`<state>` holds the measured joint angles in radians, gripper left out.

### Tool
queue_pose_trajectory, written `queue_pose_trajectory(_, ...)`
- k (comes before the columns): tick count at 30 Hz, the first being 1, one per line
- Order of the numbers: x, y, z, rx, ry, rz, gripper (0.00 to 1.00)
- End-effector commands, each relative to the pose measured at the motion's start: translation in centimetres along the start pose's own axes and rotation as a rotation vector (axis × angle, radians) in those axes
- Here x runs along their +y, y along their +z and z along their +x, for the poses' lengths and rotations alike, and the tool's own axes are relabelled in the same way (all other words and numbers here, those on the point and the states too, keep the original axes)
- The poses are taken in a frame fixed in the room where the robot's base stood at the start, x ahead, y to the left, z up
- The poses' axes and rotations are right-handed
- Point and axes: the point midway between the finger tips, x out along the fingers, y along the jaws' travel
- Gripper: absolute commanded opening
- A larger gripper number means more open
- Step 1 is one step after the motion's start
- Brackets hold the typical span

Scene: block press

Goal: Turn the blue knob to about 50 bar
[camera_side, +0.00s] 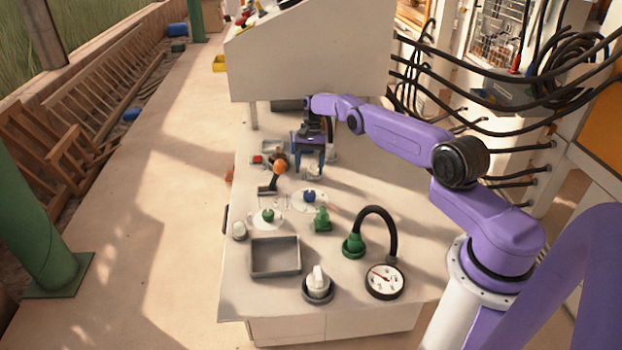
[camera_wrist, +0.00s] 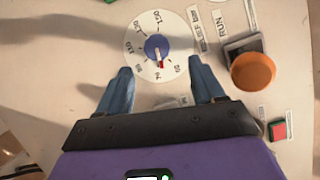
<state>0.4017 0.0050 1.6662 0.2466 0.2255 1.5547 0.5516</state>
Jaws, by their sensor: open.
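The blue knob (camera_wrist: 156,46) sits on a round white dial (camera_wrist: 134,44) with printed numbers in the wrist view. A white and red mark at the knob's lower edge points down toward the lower rim, near what looks like 70; the small numbers are hard to read. In the side view the blue knob (camera_side: 309,196) stands on the bench. My gripper (camera_wrist: 160,68) is open and empty, its two blue fingers apart, just below the knob in the wrist view. In the side view my gripper (camera_side: 309,165) is above the bench, behind the knob, not touching it.
An orange-topped lever (camera_side: 279,168) and a red button (camera_side: 257,159) stand close by.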

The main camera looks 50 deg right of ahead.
Motion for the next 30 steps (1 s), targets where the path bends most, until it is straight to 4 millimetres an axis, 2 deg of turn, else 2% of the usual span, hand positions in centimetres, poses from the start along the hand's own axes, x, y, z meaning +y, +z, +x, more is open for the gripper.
queue_pose_trajectory(9, -0.9, 0.1, -2.8, -0.005, -0.191, 0.306, 0.68)
queue_pose_trajectory(16, -0.3, 1.0, -4.7, -0.013, -0.326, 0.585, 0.68)
queue_pose_trajectory(23, 1.7, 2.5, -6.2, -0.015, -0.441, 0.894, 0.68)
queue_pose_trajectory(30, 5.1, 4.8, -7.0, -0.005, -0.532, 1.216, 0.68)
